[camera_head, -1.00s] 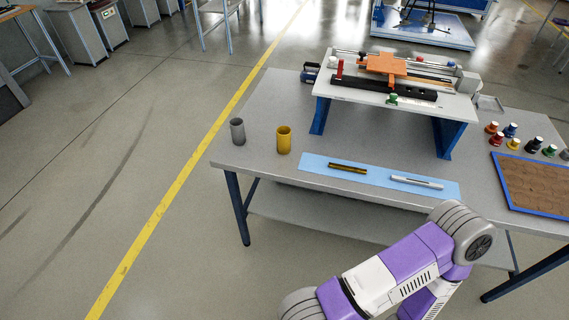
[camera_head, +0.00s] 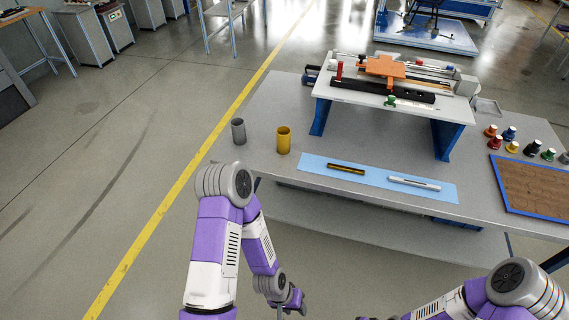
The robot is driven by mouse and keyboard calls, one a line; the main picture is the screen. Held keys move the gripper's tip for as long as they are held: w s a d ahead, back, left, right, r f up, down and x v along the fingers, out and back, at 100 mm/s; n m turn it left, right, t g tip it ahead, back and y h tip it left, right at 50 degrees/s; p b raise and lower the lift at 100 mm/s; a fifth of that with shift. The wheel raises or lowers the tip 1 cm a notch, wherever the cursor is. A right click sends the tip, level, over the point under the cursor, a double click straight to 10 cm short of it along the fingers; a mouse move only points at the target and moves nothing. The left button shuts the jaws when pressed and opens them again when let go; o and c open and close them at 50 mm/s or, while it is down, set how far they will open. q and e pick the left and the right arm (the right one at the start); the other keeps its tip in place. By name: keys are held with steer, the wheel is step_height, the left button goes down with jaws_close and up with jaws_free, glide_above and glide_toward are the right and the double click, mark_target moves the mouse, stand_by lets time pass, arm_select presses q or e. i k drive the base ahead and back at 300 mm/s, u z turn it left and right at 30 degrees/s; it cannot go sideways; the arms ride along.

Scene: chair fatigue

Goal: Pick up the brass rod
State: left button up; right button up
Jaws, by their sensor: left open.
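The brass rod (camera_head: 346,168) lies flat on the left half of a light-blue mat (camera_head: 311,166) near the front edge of the table. It looks dark brown-gold. A silver-white rod (camera_head: 414,184) lies on the same mat to its right, apart from it. My left gripper (camera_head: 293,305) is low at the bottom of the picture, in front of and below the table edge, away from the rod. It is open and empty, though its fingers are small and partly cut off. My right arm comes in at bottom right; its gripper is out of the picture.
A grey cup (camera_head: 238,131) and a yellow cup (camera_head: 284,140) stand left of the mat. A raised white bench with an orange fixture (camera_head: 384,67) stands behind it. Several coloured knobs and a blue-edged brown board (camera_head: 530,184) are at right.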

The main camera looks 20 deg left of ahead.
mark_target(337, 167)
steer(key=u, duration=0.25)
steer(key=i, duration=1)
